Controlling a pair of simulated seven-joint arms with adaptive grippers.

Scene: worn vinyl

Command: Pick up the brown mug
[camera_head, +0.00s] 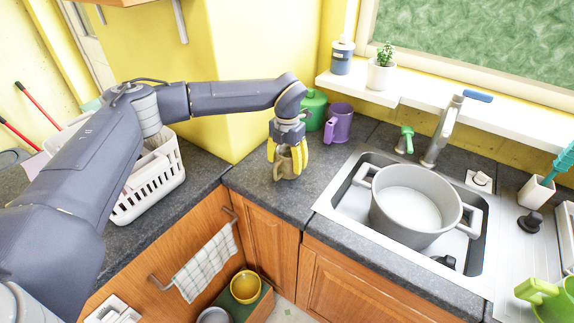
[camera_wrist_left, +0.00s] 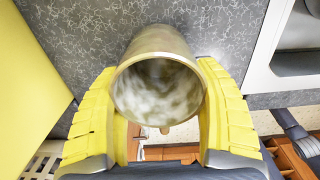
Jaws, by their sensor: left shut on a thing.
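The brown mug (camera_head: 284,165) is at the corner of the dark counter, below the yellow wall corner. My left gripper (camera_head: 287,158) comes down over it, with its yellow fingers on either side. In the left wrist view the mug (camera_wrist_left: 157,48) is between the two yellow fingers of the left gripper (camera_wrist_left: 158,100), which are shut on its sides. I look into its mottled, empty-looking inside. Whether the mug's base touches the counter is hard to tell. My right gripper is not in view.
A purple mug (camera_head: 339,122) and a green pot (camera_head: 313,108) stand just behind the gripper. The sink (camera_head: 345,200) with a large grey pot (camera_head: 405,203) is to the right. A white basket (camera_head: 150,190) stands to the left. The counter's front edge is close.

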